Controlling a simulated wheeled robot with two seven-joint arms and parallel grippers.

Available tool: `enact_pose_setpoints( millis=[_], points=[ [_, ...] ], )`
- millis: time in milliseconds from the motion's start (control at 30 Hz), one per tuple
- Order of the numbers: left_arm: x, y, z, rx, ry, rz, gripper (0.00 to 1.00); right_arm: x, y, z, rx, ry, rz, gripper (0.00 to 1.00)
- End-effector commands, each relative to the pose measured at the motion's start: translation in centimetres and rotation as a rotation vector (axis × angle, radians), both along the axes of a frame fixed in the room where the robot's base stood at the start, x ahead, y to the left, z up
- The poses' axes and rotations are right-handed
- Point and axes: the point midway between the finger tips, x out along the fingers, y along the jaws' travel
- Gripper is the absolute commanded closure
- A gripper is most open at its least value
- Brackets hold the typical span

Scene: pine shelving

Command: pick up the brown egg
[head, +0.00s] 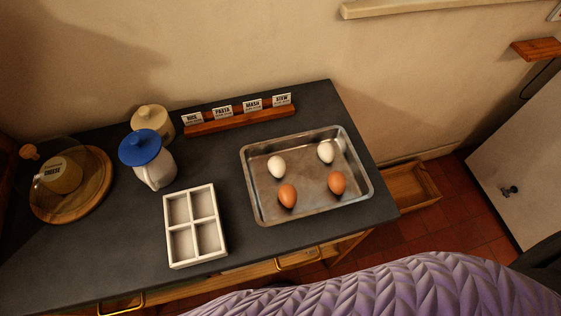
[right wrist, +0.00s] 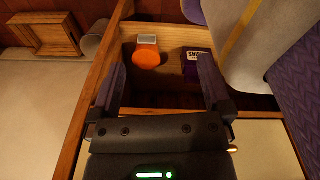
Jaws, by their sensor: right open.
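Two brown eggs lie in a metal tray (head: 252,205) on the dark counter in the head view. One brown egg (head: 288,196) is at the front left of the tray and the other brown egg (head: 337,183) is at the front right. A white egg (head: 277,167) and another white egg (head: 325,152) lie behind them. My right gripper (right wrist: 163,75) shows in the right wrist view, open with nothing between its fingers, over an open wooden compartment away from the eggs. No egg shows in that view. My left gripper is in neither view.
A white four-part box (head: 195,226) stands empty left of the tray. A blue-lidded jug (head: 155,165), a cheese board (head: 90,196) and a labelled card rack (head: 240,118) are on the counter. The wooden compartment holds an orange object (right wrist: 147,57) and a dark purple box (right wrist: 192,70).

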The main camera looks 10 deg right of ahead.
Motion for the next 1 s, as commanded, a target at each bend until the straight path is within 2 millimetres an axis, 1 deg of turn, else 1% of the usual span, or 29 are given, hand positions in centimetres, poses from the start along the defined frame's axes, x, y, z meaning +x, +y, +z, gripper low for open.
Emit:
enact_pose_setpoints(
  millis=[33,100,267,467,600,767,867,967,1000],
  points=[
    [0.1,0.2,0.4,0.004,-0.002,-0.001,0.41,1.0,0.2,0.9,0.003,-0.011,-0.003,0.0],
    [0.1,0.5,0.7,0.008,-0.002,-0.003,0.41,2.4,0.5,2.2,0.004,-0.022,-0.006,0.0],
    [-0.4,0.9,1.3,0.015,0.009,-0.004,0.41,5.4,1.1,5.5,0.01,-0.05,-0.015,0.0],
    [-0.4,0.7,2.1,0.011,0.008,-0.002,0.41,8.7,1.7,10.8,0.015,-0.085,-0.025,0.0],
    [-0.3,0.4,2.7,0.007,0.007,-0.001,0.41,10.3,2.0,14.9,0.021,-0.11,-0.032,0.0],
    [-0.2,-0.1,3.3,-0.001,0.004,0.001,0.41,11.5,2.2,19.7,0.028,-0.137,-0.04,0.0],
    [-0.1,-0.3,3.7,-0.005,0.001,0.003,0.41,12.1,2.5,23.2,0.04,-0.156,-0.048,0.0],
    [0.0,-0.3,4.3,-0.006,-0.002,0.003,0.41,13.0,3.5,27.2,0.083,-0.184,-0.069,0.0],
    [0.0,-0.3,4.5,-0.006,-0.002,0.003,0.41,13.6,4.6,28.8,0.122,-0.192,-0.086,0.0]
  ],
)
